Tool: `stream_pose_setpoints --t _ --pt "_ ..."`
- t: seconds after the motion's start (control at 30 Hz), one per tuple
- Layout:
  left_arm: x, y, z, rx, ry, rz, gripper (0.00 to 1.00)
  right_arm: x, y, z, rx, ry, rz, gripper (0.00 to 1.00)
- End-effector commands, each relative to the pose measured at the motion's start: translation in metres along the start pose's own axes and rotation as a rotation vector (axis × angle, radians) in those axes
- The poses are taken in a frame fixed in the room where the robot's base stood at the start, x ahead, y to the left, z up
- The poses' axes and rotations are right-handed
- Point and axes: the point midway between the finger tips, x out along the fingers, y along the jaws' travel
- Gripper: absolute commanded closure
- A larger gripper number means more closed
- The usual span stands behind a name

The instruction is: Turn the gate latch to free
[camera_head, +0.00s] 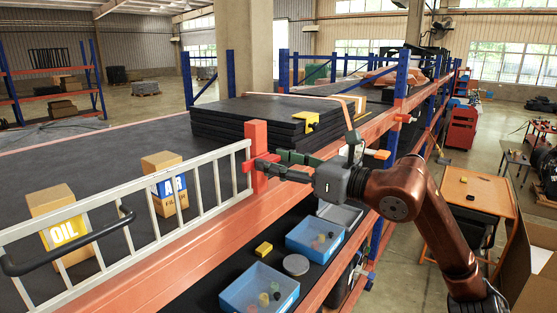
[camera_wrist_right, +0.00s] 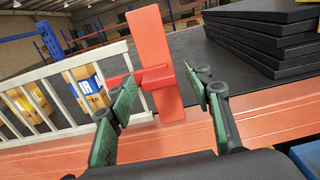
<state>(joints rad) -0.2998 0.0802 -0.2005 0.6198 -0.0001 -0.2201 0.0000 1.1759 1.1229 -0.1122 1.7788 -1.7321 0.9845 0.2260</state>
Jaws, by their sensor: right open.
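The white gate (camera_head: 122,208) stands along the shelf's front edge, with a dark curved handle (camera_head: 72,243) on its left part. Its right end meets an upright red-orange post (camera_head: 256,134). The gate latch, a red bar (camera_wrist_right: 152,77), lies roughly level across the post in the right wrist view. My right gripper (camera_head: 268,165) is at the post from the right. In the wrist view its open green fingers (camera_wrist_right: 164,84) show on either side of the post and the latch's right end. I cannot tell whether they touch the latch. My left gripper is not in view.
A stack of black panels (camera_head: 270,122) lies behind the post, close to my right fingers. An oil box (camera_head: 48,203) and an air filter box (camera_head: 160,163) stand behind the gate. Blue bins (camera_head: 315,236) sit on the lower shelf. An orange beam (camera_wrist_right: 270,112) runs below the gate.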

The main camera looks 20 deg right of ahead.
Motion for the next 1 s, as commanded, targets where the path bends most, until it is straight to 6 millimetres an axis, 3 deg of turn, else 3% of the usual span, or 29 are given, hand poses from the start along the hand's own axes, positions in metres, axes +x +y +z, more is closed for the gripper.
stream_pose_setpoints --t 0.07,0.73,1.0 --pt "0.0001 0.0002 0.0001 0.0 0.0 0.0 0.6 -0.0003 -0.0001 0.0 0.0 0.0 0.0 0.54" --pt "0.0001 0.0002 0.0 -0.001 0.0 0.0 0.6 -0.0009 -0.0006 0.0004 0.0 -0.001 -0.001 1.0" --pt "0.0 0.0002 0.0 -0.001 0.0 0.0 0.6 -0.0008 -0.0007 0.0006 0.0 -0.001 -0.001 1.0"
